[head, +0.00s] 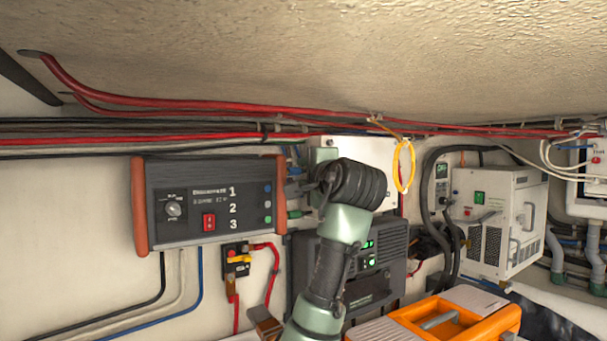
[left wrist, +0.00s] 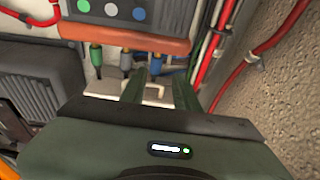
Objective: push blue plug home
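The blue plug (left wrist: 156,62) is at the orange end cap of the dark panel box (head: 215,190), in the row by the blue light. In the left wrist view it appears just beyond my left gripper's fingertips (left wrist: 160,76), between their lines. The fingers are apart and seem to hold nothing. In the head view my left gripper (head: 302,188) points left at the box's right side. How deep the blue plug sits is too small to tell. My right gripper is not in view.
Red and black cables (head: 230,108) run along the wall above the box. An orange case (head: 470,325) is at the bottom. A yellow loop (head: 402,165) hangs nearby.

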